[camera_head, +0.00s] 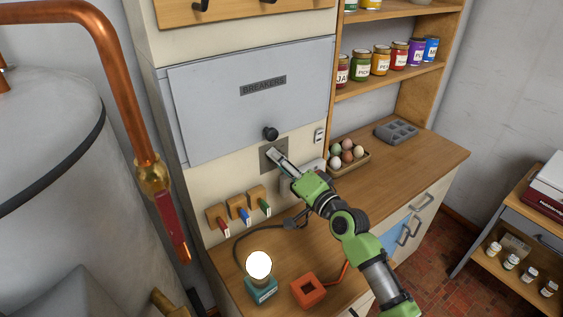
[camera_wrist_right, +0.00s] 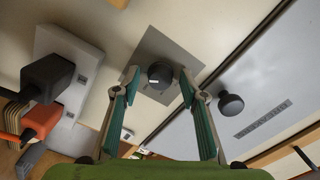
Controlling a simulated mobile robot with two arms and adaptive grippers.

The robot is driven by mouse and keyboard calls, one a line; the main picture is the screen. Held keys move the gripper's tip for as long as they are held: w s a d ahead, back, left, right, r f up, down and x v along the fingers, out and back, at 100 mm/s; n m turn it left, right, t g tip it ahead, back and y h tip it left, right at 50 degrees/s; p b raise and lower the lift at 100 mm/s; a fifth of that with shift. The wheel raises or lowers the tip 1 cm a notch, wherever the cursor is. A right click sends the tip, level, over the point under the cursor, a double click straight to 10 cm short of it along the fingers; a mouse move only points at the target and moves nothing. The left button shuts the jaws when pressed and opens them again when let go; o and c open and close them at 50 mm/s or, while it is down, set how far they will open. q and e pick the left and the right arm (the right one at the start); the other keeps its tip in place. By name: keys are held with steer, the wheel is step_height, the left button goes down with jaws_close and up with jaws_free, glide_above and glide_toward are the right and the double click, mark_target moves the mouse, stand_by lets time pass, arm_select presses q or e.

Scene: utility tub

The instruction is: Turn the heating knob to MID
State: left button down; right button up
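The heating knob (camera_wrist_right: 160,75) is a small round dark knob with a pale mark on its rim, mounted on a square grey plate (camera_wrist_right: 178,47) in the right wrist view. In the head view the plate (camera_head: 265,160) is below the breaker door, and my gripper hides the knob. My right gripper (camera_wrist_right: 157,82) is open, with one fingertip on each side of the knob and gaps visible between them. In the head view the right gripper (camera_head: 275,156) reaches up to the plate. No setting labels are readable. My left gripper is not in view.
The grey breaker door (camera_head: 235,105) with its black round handle (camera_head: 270,133) is just above the plate. A light switch (camera_head: 319,135) and egg tray (camera_head: 350,162) are to the right. A lit lamp (camera_head: 259,266) and orange block (camera_head: 308,290) stand on the counter.

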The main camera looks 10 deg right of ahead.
steer(key=shift+c, duration=0.7)
steer(key=c, duration=1)
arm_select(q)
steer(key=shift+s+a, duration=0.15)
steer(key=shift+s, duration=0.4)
arm_select(e)
steer(key=shift+o, duration=0.2)
arm_select(q)
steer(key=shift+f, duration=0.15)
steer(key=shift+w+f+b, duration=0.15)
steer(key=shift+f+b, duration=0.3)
steer(key=shift+b, duration=0.1)
arm_select(e)
steer(key=n, duration=0.9)
steer(key=shift+n, duration=0.4)
steer(key=o, duration=1.1)
